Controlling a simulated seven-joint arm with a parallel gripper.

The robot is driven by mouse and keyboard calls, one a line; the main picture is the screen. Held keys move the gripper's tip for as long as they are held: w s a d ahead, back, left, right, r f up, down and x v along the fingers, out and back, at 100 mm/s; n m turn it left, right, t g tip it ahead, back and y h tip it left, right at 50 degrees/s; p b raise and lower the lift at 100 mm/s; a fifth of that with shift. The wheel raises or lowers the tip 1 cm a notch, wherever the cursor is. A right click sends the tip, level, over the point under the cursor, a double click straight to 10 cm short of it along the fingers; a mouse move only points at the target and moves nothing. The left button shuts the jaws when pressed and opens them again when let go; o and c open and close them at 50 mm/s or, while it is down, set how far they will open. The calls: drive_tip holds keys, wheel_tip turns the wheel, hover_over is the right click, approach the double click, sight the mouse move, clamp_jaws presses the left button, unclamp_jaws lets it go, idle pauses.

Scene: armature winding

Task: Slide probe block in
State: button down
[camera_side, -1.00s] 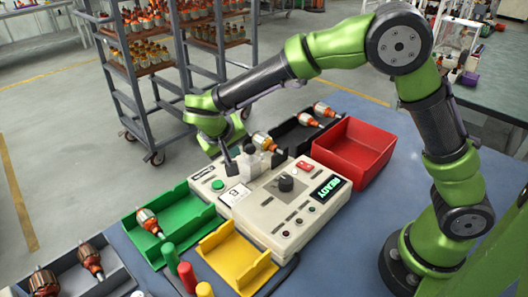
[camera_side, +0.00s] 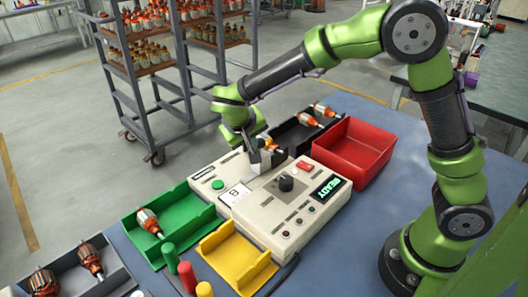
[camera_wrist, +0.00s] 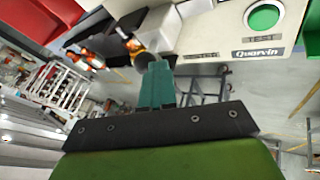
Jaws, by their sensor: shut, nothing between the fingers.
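The cream tester (camera_side: 290,213) stands on the blue bench, its display reading READY. The grey probe block (camera_side: 267,160) sits at the tester's back edge, partly hidden by my gripper. An armature (camera_side: 273,146) with an orange winding lies at the block, mostly covered; it also shows in the wrist view (camera_wrist: 134,44) just beyond my fingertips. My gripper (camera_side: 252,150) is low at the left side of the block and seems to touch it. In the wrist view the teal fingers (camera_wrist: 158,68) are together with nothing between them. The exact contact is hidden.
A red bin (camera_side: 352,150) stands right of the tester. A dark tray (camera_side: 290,133) with armatures lies behind. A green tray (camera_side: 178,217) and a yellow tray (camera_side: 236,255) are in front and left. The green button (camera_side: 218,184) is on the tester's left part.

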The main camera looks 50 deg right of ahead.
drive_tip(key=shift+d, duration=0.2)
drive_tip(key=s+a+r, duration=0.2)
drive_tip(key=a+r, duration=0.7)
drive_tip(key=shift+a, duration=0.1)
